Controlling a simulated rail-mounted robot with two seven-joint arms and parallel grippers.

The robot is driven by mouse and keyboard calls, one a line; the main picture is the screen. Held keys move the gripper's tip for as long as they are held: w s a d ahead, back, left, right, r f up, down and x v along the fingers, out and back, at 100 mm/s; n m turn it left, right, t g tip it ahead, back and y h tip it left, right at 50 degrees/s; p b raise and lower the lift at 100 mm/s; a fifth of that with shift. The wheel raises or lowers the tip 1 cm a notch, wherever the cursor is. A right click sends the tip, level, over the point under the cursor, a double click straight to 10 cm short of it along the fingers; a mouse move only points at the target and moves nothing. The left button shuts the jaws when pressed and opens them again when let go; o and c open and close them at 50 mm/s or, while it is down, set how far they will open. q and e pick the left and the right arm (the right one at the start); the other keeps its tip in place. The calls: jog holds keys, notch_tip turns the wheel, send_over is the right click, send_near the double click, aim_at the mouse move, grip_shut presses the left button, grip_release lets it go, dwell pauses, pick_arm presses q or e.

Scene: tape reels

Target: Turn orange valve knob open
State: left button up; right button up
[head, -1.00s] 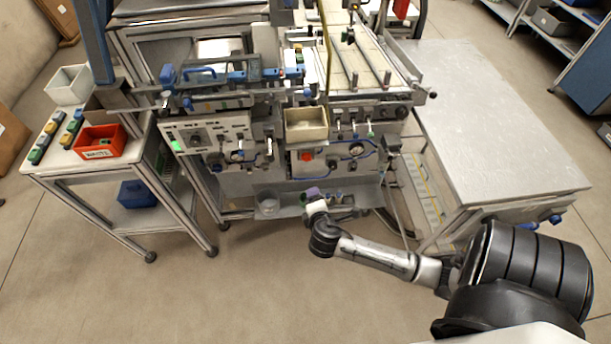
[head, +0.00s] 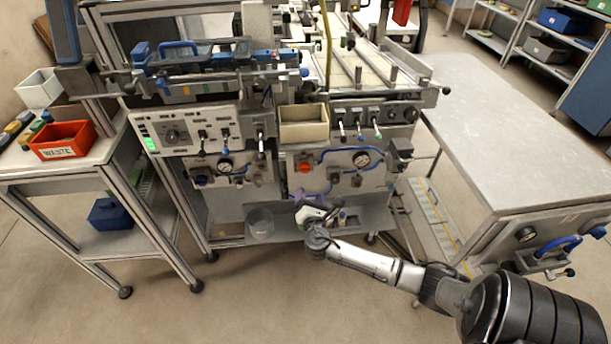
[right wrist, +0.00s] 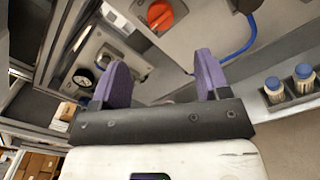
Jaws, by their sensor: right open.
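In the right wrist view the orange knob (right wrist: 160,15) shows at the top, beyond and between my fingertips. My right gripper (head: 301,201) is below the knob in the head view and apart from it. In the right wrist view its two purple fingers (right wrist: 158,80) are spread with nothing between them. My left gripper is not in either view.
A beige bin (head: 303,123) juts out above the knob.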

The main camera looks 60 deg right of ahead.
aim_at(305, 171)
jog(key=b+x, duration=0.3)
jog(key=x, duration=0.7)
jog(key=shift+b, duration=0.3)
jog(key=shift+x, duration=0.95)
jog(key=shift+c, duration=1.3)
jog(key=c, duration=0.7)
jog(key=shift+o, duration=0.2)
